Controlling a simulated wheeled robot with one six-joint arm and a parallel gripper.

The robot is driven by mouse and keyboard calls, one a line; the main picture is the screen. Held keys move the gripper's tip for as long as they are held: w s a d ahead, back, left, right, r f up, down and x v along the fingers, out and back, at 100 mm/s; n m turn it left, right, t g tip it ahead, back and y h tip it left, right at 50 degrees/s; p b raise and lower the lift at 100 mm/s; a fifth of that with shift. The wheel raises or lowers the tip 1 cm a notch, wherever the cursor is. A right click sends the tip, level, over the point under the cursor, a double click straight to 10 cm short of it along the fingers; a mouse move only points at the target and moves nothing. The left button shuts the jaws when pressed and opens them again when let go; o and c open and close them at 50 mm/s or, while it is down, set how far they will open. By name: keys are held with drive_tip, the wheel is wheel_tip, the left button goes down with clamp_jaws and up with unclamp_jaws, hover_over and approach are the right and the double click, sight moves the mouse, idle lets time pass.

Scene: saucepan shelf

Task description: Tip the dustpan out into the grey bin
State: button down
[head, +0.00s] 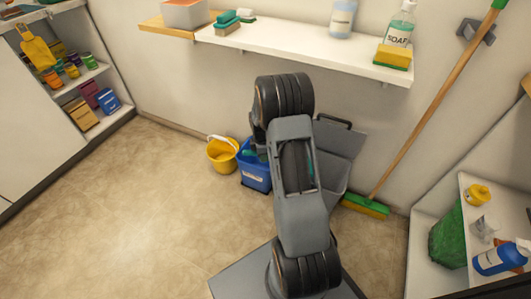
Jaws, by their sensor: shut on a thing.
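The grey bin (335,178) stands on the floor against the back wall, just right of my arm. Its lid appears raised against the wall, and my arm covers its left part. My gripper is hidden behind my own forearm, so its fingers do not show. Small teal bits show at the left and right edges of my arm, too little to tell whether they are the dustpan. No whole dustpan is visible.
A blue bucket (256,178) and a yellow bucket (222,154) stand left of the bin. A green broom (366,206) leans at its right. A white wall shelf (300,47) runs above. Shelving (424,230) stands at right. Floor at left is clear.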

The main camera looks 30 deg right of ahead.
drive_tip(key=shift+s+d+r+n+y, duration=0.15)
drive_tip(key=shift+s+d+r, duration=0.1)
drive_tip(key=shift+d, duration=0.2)
drive_tip(key=shift+s+d+r+n+y, duration=0.15)
drive_tip(key=shift+d+r, duration=0.1)
drive_tip(key=shift+d, duration=0.2)
drive_tip(key=s+d+r+t+y, duration=0.2)
drive_tip(key=s+d+r+y, duration=0.1)
drive_tip(key=d, duration=0.5)
drive_tip(key=s+d+r+t+y, duration=0.2)
drive_tip(key=s+d+r+y, duration=0.1)
drive_tip(key=d+r+y, duration=0.2)
drive_tip(key=shift+s+d+r+y, duration=0.2)
drive_tip(key=shift+d+y, duration=0.8)
drive_tip(key=shift+d, duration=0.95)
